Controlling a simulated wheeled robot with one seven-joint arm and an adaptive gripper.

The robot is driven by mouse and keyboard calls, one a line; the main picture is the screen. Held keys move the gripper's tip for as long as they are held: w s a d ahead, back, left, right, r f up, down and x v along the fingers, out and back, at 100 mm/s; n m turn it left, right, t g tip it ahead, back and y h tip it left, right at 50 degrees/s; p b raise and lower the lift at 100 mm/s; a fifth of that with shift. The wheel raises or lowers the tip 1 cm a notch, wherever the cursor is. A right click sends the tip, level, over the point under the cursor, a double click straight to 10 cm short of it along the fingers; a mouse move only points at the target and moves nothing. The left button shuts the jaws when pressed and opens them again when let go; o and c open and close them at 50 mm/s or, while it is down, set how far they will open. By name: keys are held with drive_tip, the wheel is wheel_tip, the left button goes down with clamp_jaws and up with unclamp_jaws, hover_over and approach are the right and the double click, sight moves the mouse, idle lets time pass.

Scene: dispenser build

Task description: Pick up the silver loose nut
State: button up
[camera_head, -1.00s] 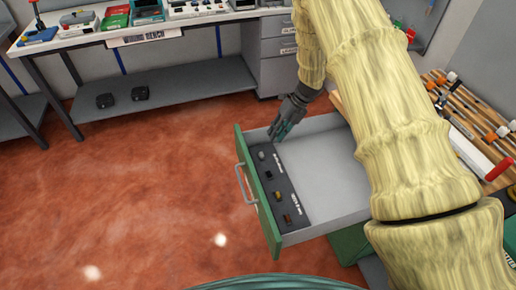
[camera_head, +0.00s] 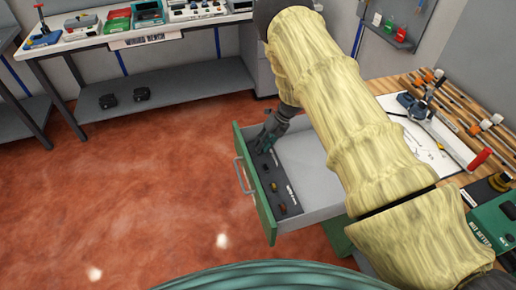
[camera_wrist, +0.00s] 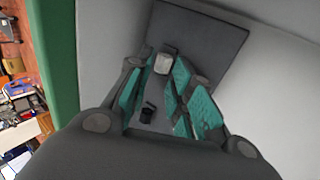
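A silver nut (camera_wrist: 163,62) shows in the wrist view as a small pale piece between the far ends of my fingers, over a dark strip. My gripper (camera_wrist: 168,72) has teal-padded fingers spread on both sides of it with a gap, so it looks open; whether a pad touches the nut I cannot tell. In the head view my gripper (camera_head: 262,146) reaches down into the far end of the open drawer (camera_head: 312,178) and hides the nut. A dark piece (camera_wrist: 148,112) lies lower between the fingers.
The drawer's green front (camera_head: 251,186) stands left of my gripper. More small parts, including a brownish one (camera_head: 282,209), lie along the dark strip. The drawer's pale floor right of the strip is empty. A wooden worktop (camera_head: 408,82) with tools stands at right.

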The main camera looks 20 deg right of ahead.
drive_tip(key=shift+w+a+f, duration=0.15)
drive_tip(key=shift+f, duration=0.3)
drive_tip(key=shift+w+a+f, duration=0.1)
drive_tip(key=shift+w+f, duration=0.05)
drive_tip(key=shift+f, duration=0.25)
drive_tip(key=shift+s+r, duration=0.15)
drive_tip(key=shift+r, duration=0.05)
clamp_jaws()
